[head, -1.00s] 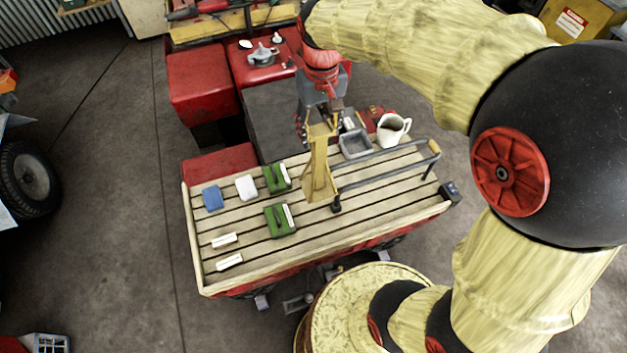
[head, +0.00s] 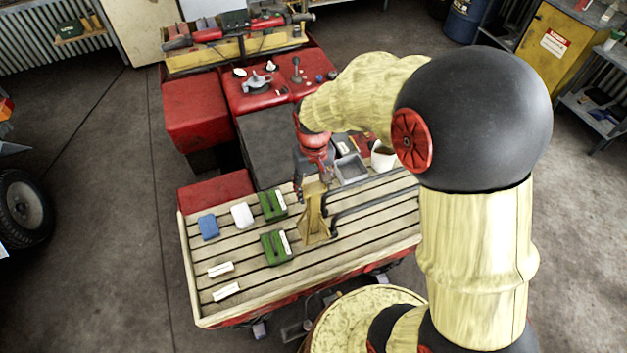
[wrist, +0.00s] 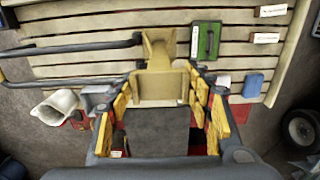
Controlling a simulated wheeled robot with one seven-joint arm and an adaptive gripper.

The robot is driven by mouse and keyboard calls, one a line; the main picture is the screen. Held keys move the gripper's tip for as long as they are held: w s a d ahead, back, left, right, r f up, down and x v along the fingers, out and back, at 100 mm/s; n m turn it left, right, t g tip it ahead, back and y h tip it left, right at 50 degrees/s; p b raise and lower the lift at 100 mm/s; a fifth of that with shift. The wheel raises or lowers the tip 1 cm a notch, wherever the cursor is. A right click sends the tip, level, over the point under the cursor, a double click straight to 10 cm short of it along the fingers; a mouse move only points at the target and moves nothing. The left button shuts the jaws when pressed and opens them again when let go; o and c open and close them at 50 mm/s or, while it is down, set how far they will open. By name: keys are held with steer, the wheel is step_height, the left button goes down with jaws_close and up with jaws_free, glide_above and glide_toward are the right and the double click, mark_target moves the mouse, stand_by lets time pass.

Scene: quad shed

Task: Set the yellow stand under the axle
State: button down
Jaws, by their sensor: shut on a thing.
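My gripper (head: 314,186) is shut on the yellow stand (head: 315,222) and holds it upright over the slatted wooden deck of the red cart. In the wrist view the stand (wrist: 158,85) sits between the fingertips of my gripper (wrist: 160,97), its foot pointing away. I cannot tell whether its base touches the slats. No axle can be made out. A wheel (head: 24,208) of a vehicle shows at the left edge, and a wheel (wrist: 302,130) also shows at the right of the wrist view.
On the slatted deck (head: 205,245) are green boxes (head: 276,248), a blue block (head: 208,227), a white block (head: 242,215) and white labels (head: 220,269). A grey rail (head: 370,200), grey tray (head: 350,169) and white jug (head: 384,157) lie right. Open floor (head: 100,200) lies left.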

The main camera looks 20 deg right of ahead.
mark_target(314, 197)
steer(key=shift+f, duration=2.25)
steer(key=c, duration=0.8)
jaws_free()
